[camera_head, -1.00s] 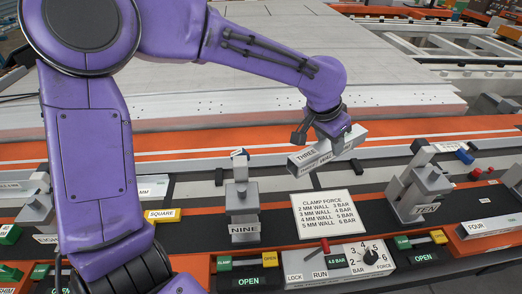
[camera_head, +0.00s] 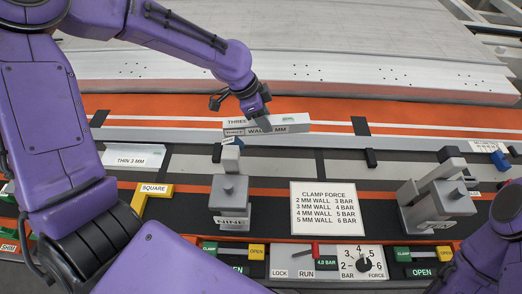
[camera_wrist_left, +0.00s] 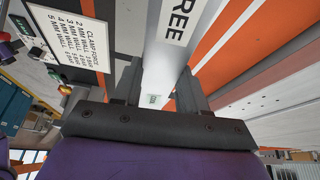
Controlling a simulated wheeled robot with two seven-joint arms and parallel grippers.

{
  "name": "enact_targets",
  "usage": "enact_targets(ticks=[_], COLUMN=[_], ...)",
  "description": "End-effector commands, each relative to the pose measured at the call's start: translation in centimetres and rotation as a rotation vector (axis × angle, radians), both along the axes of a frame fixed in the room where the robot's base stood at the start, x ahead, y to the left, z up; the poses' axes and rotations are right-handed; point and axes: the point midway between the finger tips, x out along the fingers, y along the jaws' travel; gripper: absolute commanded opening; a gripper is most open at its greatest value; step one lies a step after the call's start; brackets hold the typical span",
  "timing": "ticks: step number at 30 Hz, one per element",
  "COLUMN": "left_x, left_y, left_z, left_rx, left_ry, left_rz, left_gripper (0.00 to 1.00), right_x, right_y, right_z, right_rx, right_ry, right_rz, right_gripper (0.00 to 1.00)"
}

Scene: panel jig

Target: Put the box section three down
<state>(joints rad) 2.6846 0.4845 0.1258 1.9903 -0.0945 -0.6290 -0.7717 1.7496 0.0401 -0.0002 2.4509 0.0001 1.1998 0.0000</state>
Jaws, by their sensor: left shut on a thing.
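Box section three (camera_head: 290,121) is a short grey bar marked THREE and WALL 3 MM. It lies lengthwise along the orange strip at the back of the jig, over a pale rail. I cannot tell whether it touches what is below it. My left gripper (camera_head: 257,113) comes down from above and is shut on it. In the left wrist view the box section (camera_wrist_left: 170,55) runs between the two fingers (camera_wrist_left: 160,95), with REE readable. My right gripper is not in view; only part of my right arm shows at the bottom right.
Clamp NINE (camera_head: 230,195) stands in front of the box section, with another clamp (camera_head: 437,200) to the right. A CLAMP FORCE card (camera_head: 329,208) lies between them. A yellow SQUARE piece (camera_head: 153,196) is at left. A large pale panel (camera_head: 330,60) fills the back.

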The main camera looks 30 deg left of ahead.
Motion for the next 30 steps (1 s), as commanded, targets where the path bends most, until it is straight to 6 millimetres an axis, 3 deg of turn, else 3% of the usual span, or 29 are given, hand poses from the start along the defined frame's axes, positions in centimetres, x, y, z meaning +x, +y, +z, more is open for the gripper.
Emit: enact_targets(ticks=[5, 9, 19, 30], left_x=[-1.1, -1.2, -1.2, -1.1], left_y=[0.6, 0.6, 0.6, 0.6], left_z=[-2.5, -5.7, -11.1, -12.0], left_rx=[0.0, 0.001, 0.002, 0.003], left_ry=[0.001, 0.001, -0.001, -0.004], left_rz=[-0.116, -0.124, -0.124, -0.124], left_gripper=[0.0, 0.0, 0.0, 0.0], right_x=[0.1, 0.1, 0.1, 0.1], right_y=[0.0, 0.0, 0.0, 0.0], right_z=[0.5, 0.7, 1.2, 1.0], right_rx=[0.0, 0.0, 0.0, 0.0], right_ry=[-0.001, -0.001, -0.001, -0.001], right_rz=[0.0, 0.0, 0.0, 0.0], right_gripper=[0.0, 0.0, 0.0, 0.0])
